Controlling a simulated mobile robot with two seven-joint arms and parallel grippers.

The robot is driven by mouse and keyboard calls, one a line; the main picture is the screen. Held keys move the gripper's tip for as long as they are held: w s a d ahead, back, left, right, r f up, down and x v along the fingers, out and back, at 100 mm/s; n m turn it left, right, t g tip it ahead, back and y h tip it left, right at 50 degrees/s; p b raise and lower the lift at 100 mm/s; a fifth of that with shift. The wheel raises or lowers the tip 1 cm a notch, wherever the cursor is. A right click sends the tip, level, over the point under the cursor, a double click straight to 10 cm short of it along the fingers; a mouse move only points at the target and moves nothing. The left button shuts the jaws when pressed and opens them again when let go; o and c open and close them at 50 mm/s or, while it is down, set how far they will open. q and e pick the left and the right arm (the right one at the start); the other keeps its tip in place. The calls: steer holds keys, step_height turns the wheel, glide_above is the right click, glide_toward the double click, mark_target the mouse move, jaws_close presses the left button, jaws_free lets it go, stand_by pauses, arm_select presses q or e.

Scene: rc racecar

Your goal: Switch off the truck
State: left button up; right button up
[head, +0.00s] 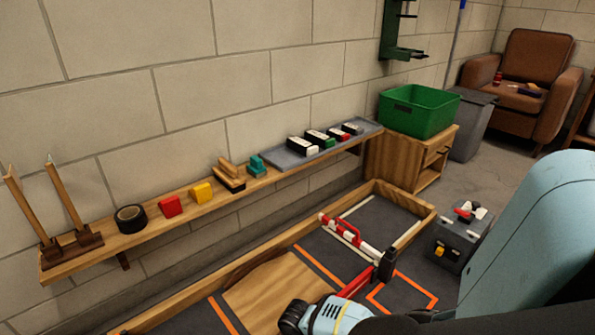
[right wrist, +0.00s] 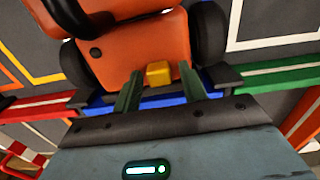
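The orange truck (right wrist: 140,52) with black wheels fills the upper middle of the right wrist view. A small yellow block (right wrist: 158,73) sits at its near end. My right gripper (right wrist: 160,80) is open, its two dark green fingers on either side of the yellow block with gaps visible. I cannot tell whether the fingers touch the truck. In the head view my light blue right arm covers the lower right, and its gripper is hidden. A pale blue and yellow vehicle (head: 330,316) with a black wheel shows at the bottom edge of the head view. My left gripper is not in view.
A wooden-edged track (head: 285,235) with orange lines holds a red and white barrier (head: 345,230). A grey box (head: 458,240) with a yellow part stands to its right. A wall shelf (head: 145,238) carries small items. A green bin (head: 418,110) is on a wooden cabinet behind.

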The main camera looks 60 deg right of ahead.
steer(key=shift+o, duration=0.2)
steer(key=shift+r, duration=0.1)
step_height(320, 180, up, 7)
steer(key=p, duration=0.4)
steer(key=shift+f, duration=0.2)
steer(key=shift+r+p, duration=0.45)
steer(key=shift+r, duration=0.1)
